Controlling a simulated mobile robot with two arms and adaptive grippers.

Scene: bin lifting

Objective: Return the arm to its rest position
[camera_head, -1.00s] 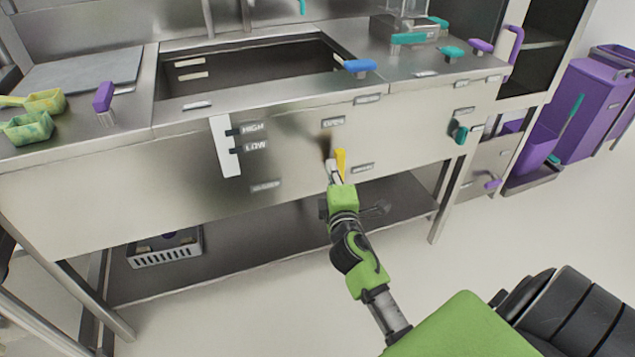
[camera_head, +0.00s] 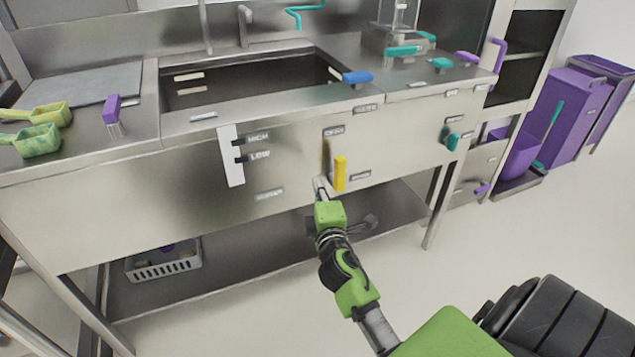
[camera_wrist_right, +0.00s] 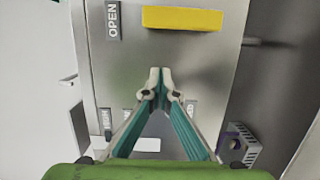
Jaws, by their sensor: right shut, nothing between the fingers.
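My right gripper (camera_head: 319,183) is in front of the sink's steel front panel (camera_head: 290,158), just left of and below a yellow handle (camera_head: 340,174). In the right wrist view my right gripper (camera_wrist_right: 160,74) has its fingertips together with nothing between them. The yellow handle (camera_wrist_right: 183,18) lies beyond the fingertips there, apart from them, near an "OPEN" label (camera_wrist_right: 113,20). My left gripper does not show in any view.
A white HIGH/LOW plate (camera_head: 231,156) is on the panel to the left. A grey basket (camera_head: 164,262) stands on the lower shelf (camera_head: 230,262). Purple bins (camera_head: 572,112) stand at the right. The floor (camera_head: 540,235) between is clear.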

